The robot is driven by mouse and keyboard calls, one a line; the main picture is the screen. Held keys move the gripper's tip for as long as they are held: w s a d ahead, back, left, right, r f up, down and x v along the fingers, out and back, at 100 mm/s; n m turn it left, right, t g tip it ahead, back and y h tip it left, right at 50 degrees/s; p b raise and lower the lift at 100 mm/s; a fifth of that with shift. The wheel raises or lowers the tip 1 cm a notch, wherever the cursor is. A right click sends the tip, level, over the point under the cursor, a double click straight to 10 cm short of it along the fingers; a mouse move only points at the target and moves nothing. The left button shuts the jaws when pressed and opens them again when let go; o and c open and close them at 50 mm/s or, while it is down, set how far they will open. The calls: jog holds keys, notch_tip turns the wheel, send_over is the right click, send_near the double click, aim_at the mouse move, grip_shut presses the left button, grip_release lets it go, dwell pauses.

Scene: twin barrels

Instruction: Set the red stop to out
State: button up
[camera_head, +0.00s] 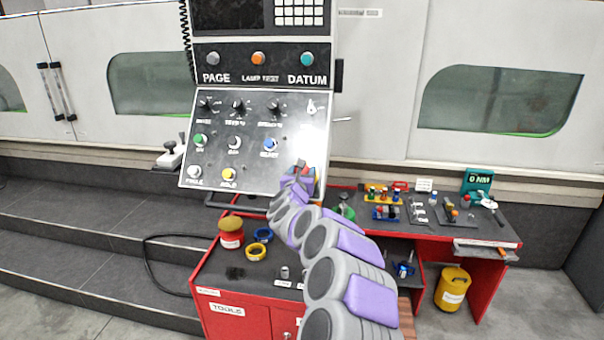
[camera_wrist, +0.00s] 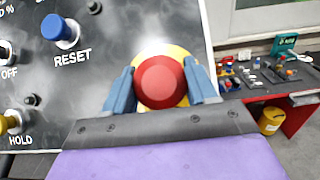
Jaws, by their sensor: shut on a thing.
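The red stop (camera_wrist: 160,80) is a round red mushroom button on a yellow base (camera_wrist: 178,56), at the lower right of the control panel (camera_head: 270,105). In the wrist view my gripper (camera_wrist: 162,84) has its blue fingers on both sides of the red stop, shut on it. In the head view my gripper (camera_head: 300,172) is at the lower right of the panel, and my arm hides most of the stop. How far the stop is pulled out cannot be told.
A blue RESET button (camera_wrist: 60,32) and a yellow HOLD knob (camera_wrist: 12,122) are on the panel left of the stop. A red tool cabinet (camera_head: 235,312) stands below. A red bench (camera_head: 484,232) with several small items and a yellow bin (camera_head: 453,289) are at right.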

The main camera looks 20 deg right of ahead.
jog(key=shift+c, duration=1.1)
jog(key=shift+s+a+b, duration=0.1)
jog(key=shift+a+b, duration=0.05)
jog(key=shift+b, duration=0.3)
jog(key=shift+s+a+r+b, duration=0.1)
jog(key=shift+s+r+b, duration=0.05)
jog(key=shift+b, duration=0.15)
jog(key=shift+s+a+r+b, duration=0.1)
jog(key=shift+s+r+b, duration=0.15)
jog(key=shift+r+b, duration=0.05)
